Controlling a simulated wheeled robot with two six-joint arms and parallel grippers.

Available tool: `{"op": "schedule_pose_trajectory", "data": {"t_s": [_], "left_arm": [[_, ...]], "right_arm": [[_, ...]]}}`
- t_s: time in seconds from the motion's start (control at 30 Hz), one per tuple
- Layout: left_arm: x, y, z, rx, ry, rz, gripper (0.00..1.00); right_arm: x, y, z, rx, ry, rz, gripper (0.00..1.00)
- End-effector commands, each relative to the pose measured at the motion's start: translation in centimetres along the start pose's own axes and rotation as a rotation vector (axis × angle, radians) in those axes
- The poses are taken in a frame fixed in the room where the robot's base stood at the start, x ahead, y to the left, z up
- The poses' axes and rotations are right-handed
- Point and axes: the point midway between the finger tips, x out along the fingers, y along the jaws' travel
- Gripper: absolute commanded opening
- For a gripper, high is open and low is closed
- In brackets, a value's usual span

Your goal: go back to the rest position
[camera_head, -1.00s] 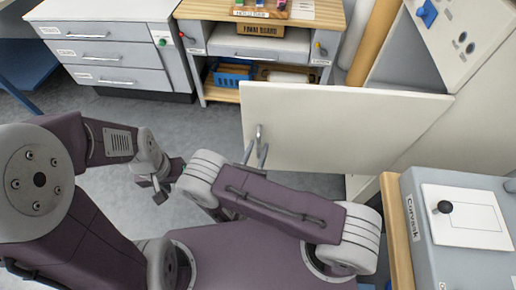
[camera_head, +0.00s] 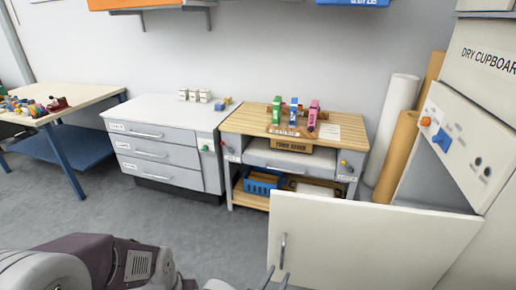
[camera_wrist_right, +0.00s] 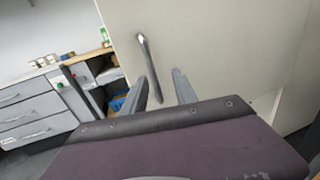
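My right gripper (camera_head: 277,279) shows only its two fingertips at the bottom edge of the head view, just below the door handle (camera_head: 282,252). In the right wrist view the fingers of my right gripper (camera_wrist_right: 163,86) stand apart, open. The handle (camera_wrist_right: 148,66) rises in the gap between them as seen, and I cannot tell whether they touch it. The handle is on a pale cupboard door (camera_head: 365,240), which stands open. My left forearm (camera_head: 138,264) is at the lower left of the head view; its gripper is below the frame.
A drawer cabinet (camera_head: 150,150) and a wooden workbench (camera_head: 240,120) with coloured toys stand at the back. A table (camera_head: 85,96) is at the left. Rolls (camera_head: 397,150) lean beside the dry cupboard (camera_head: 490,90). The grey floor in the middle is clear.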

Motion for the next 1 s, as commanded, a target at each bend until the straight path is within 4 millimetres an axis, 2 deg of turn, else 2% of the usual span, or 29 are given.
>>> {"op": "schedule_pose_trajectory", "data": {"t_s": [0.07,0.1,0.17,0.2,0.27,0.3,0.37,0.43,0.5,0.63,0.77,1.0], "left_arm": [[-1.1,0.0,-0.1,0.000,0.000,0.000,0.36],[-1.8,0.0,-0.2,0.000,0.000,0.000,0.36],[-2.9,0.1,-0.3,0.000,0.000,0.000,0.36],[-3.5,0.1,-0.4,0.000,0.000,0.000,0.36],[-4.5,0.1,-0.5,0.000,0.000,0.000,0.36],[-5.1,0.1,-0.5,0.000,0.000,0.000,0.36],[-5.9,0.1,-0.6,0.000,0.000,0.000,0.36],[-6.8,0.1,-0.7,0.000,0.000,0.000,0.36],[-7.5,0.1,-0.8,0.000,0.000,0.000,0.36],[-8.2,0.2,-0.8,0.000,0.000,0.000,0.36],[-8.2,0.2,-0.9,0.000,0.000,0.000,0.36],[-8.2,0.2,-0.8,0.000,0.000,0.000,0.36]], "right_arm": [[1.7,-3.5,2.5,0.056,0.050,-0.189,0.34],[2.3,-6.5,3.8,0.106,0.095,-0.338,0.34],[2.2,-11.9,5.8,0.222,0.186,-0.615,0.34],[1.2,-15.1,6.7,0.326,0.255,-0.807,0.34],[-1.2,-18.5,7.5,0.510,0.353,-1.070,0.34],[-3.1,-19.7,8.0,0.654,0.412,-1.230,0.34],[-5.5,-20.0,8.7,0.899,0.488,-1.441,0.34],[-7.0,-18.8,9.8,1.204,0.546,-1.625,0.34],[-7.1,-17.1,11.3,1.496,0.569,-1.739,0.34],[-5.5,-15.2,13.7,1.894,0.550,-1.821,0.34],[-4.6,-14.6,14.7,2.049,0.529,-1.831,0.34],[-4.6,-14.6,14.6,2.054,0.530,-1.832,0.34]]}}
